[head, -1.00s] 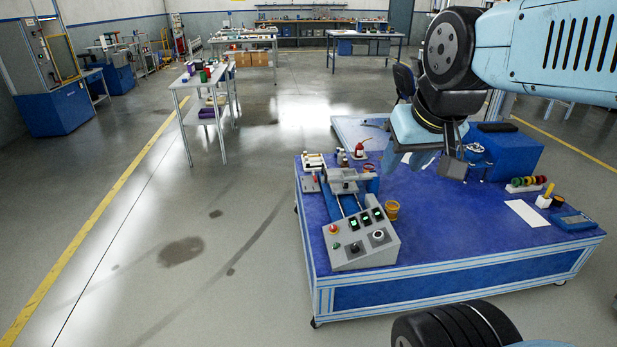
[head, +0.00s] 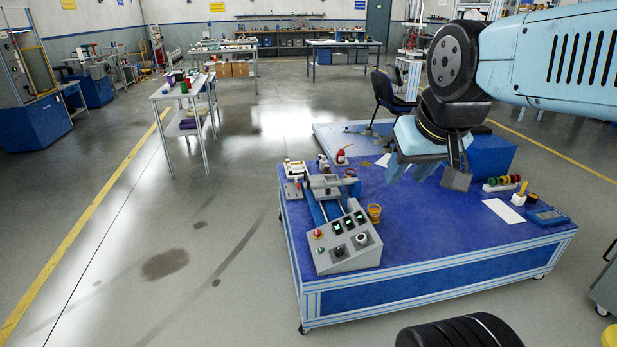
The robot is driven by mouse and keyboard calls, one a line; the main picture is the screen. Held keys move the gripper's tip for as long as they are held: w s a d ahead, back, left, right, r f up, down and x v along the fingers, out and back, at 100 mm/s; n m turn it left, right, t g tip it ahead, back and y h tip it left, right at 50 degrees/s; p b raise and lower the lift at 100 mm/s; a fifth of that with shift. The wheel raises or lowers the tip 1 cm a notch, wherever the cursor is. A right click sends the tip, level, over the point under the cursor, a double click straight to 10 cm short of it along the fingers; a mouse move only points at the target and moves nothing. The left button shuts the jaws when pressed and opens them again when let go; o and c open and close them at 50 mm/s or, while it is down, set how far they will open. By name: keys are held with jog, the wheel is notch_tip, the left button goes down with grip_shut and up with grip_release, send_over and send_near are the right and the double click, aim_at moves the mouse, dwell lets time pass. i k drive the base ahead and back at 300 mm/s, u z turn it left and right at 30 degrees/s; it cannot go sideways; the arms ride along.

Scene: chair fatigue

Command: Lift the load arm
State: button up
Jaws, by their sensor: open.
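The blue-topped test bench (head: 430,235) stands in front of me. A small grey test device (head: 325,187) with blue rails sits at its left side, behind a sloped control panel (head: 344,240) with a red button, green-lit switches and a knob. I cannot make out which part is the load arm. My gripper (head: 428,172) hangs over the back middle of the bench, to the right of the device and apart from it. It is open and seems empty. My arm hides part of the bench's back and part of a blue box (head: 492,155).
A yellow cup (head: 374,213) stands right of the panel. Coloured rings (head: 502,183), a white sheet (head: 503,211) and a blue meter (head: 547,216) lie at the right. A dark chair (head: 388,95) stands behind the bench.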

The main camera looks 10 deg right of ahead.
aim_at(330, 180)
jog(key=i, duration=0.85)
jog(key=u, duration=0.05)
